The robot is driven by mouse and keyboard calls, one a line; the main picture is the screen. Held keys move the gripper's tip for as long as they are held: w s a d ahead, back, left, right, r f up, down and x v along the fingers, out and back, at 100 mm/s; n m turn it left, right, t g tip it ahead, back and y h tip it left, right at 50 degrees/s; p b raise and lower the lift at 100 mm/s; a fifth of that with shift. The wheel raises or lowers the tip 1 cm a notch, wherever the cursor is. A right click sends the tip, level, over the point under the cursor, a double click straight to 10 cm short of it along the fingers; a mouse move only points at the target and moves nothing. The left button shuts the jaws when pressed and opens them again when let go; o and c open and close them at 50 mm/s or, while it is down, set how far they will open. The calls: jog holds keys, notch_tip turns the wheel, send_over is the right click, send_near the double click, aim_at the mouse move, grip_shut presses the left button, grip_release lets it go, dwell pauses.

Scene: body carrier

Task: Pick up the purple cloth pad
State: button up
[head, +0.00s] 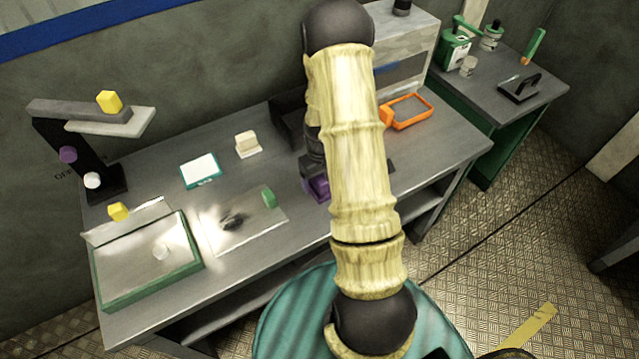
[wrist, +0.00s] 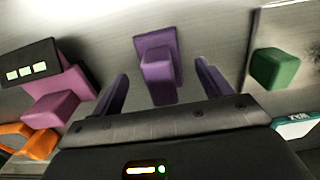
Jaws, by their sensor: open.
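The purple cloth pad (wrist: 157,45) shows in the wrist view as a flat purple base with a raised block grip, lying on the grey bench top. My gripper (wrist: 161,68) is open, with one finger on each side of the pad's grip in that view. I see no clear contact; how far the fingertips are above the bench is hard to tell. In the head view a bit of purple (head: 318,188) shows beside my arm, which hides most of that spot and my gripper.
A green block (wrist: 275,68) on a shiny metal plate (head: 222,243) lies right of the pad in the wrist view. A pink block (wrist: 50,107) with a dark panel and an orange frame (wrist: 22,135) lie left. A teal-edged card (head: 200,170) and cream block (head: 247,143) stand further off.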

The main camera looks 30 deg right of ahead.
aim_at(320, 177)
jog(key=shift+w+f+p, duration=0.2)
jog(key=shift+f+p, duration=0.15)
jog(key=shift+f, duration=1.3)
jog(key=c, duration=1.2)
jog(key=shift+o, duration=0.2)
jog(key=shift+r, duration=0.1)
notch_tip(320, 177, up, 10)
jog(key=shift+f+b, duration=0.1)
jog(key=shift+b, duration=0.95)
